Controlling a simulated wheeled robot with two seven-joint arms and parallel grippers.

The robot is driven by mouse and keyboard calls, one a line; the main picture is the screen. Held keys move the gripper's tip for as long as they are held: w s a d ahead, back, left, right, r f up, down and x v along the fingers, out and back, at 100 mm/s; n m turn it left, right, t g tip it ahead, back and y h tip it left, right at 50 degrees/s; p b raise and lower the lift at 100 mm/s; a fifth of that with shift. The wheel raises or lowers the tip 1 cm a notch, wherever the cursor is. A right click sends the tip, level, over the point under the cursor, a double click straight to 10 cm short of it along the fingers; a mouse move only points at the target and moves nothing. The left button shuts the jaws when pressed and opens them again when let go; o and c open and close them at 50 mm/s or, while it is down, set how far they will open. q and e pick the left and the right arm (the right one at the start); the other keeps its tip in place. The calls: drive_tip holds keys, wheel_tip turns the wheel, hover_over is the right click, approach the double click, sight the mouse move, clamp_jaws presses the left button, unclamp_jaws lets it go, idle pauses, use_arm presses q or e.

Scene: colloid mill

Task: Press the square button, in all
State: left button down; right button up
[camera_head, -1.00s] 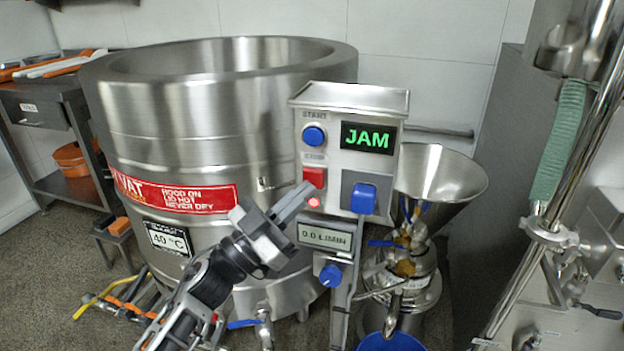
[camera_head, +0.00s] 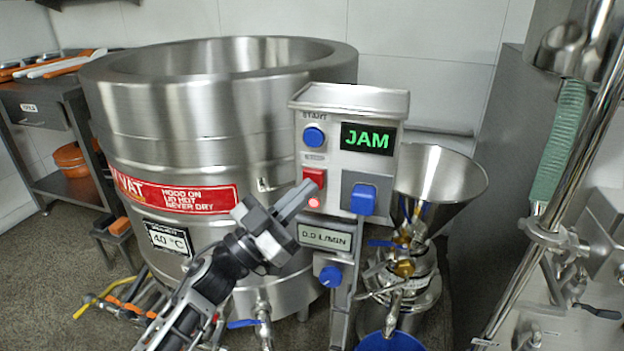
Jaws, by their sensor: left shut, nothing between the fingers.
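The control box (camera_head: 333,120) stands in front of the steel vat. It carries a round blue button (camera_head: 314,137) under the label START, a square red button (camera_head: 313,178) below that, and a blue knob (camera_head: 363,199) on a dark plate. Its screen (camera_head: 367,138) reads JAM in green. A small red light (camera_head: 314,203) glows under the red button. My left gripper (camera_head: 312,188) is shut and empty, its fingertips at the lower edge of the red button and partly over it. I cannot tell whether they touch. My right gripper is not in view.
The steel vat (camera_head: 170,105) fills the left behind my arm. A steel funnel (camera_head: 440,178) stands right of the box, with a blue bucket (camera_head: 391,342) below. A flow display (camera_head: 324,237) reads 0.0 L/MIN above another blue knob (camera_head: 331,275).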

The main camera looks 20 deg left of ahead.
use_arm(q)
drive_tip(key=shift+w, duration=0.4)
idle(0.7)
drive_tip(key=shift+s, duration=0.1)
drive_tip(key=shift+s+p, duration=0.5)
drive_tip(key=shift+s, duration=0.25)
drive_tip(key=shift+s+a+p, duration=0.1)
drive_tip(key=shift+s+p, duration=0.9)
drive_tip(key=shift+s, duration=1.5)
